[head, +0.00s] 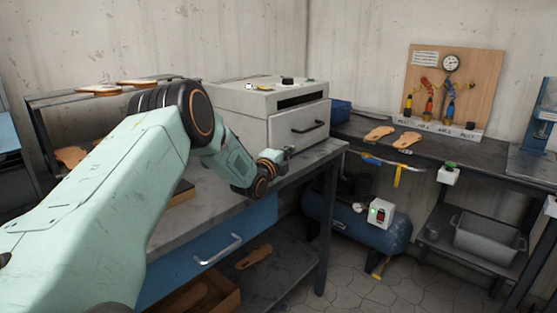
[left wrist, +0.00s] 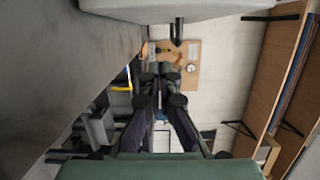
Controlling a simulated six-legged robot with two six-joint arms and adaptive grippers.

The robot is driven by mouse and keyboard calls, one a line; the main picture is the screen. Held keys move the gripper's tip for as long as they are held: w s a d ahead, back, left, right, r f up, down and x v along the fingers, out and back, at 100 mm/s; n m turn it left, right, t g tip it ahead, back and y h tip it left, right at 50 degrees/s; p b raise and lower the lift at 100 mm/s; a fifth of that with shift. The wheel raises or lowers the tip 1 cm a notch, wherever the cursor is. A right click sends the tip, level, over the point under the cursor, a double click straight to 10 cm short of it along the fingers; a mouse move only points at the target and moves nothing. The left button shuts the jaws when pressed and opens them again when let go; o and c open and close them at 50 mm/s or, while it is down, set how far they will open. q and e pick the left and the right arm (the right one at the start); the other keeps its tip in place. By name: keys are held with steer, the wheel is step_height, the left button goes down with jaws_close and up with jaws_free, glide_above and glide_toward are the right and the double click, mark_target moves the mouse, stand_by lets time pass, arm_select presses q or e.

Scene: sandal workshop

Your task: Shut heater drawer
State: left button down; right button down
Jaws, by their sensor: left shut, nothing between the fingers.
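The heater (head: 238,101) is a pale grey box on the workbench in the head view, with controls on top. Its drawer (head: 287,133) has a light front with a black bar handle (head: 319,126), below a dark slot. My left gripper (head: 288,151) is shut and empty, low by the drawer front and apart from the handle. In the left wrist view its fingers (left wrist: 160,70) point toward the pegboard wall, with the heater's pale edge (left wrist: 140,8) and black handle (left wrist: 176,32) above them. My right gripper is not in view.
The workbench (head: 325,148) has a blue drawer (head: 180,262) below. A second bench (head: 440,150) at the right holds sandal soles (head: 380,133) and a gauge board (head: 480,75). A blue compressor tank (head: 385,236) stands below.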

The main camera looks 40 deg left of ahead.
arm_select(q)
steer(key=s, duration=0.2)
steer(key=s+p, duration=0.1)
steer(key=s, duration=0.1)
steer(key=s+d, duration=0.1)
steer(key=s, duration=0.1)
steer(key=shift+s+p, duration=0.15)
steer(key=shift+p, duration=0.25)
steer(key=shift+s+a+f, duration=0.1)
steer(key=shift+s, duration=0.3)
steer(key=shift+w, duration=0.1)
steer(key=shift+d, duration=0.2)
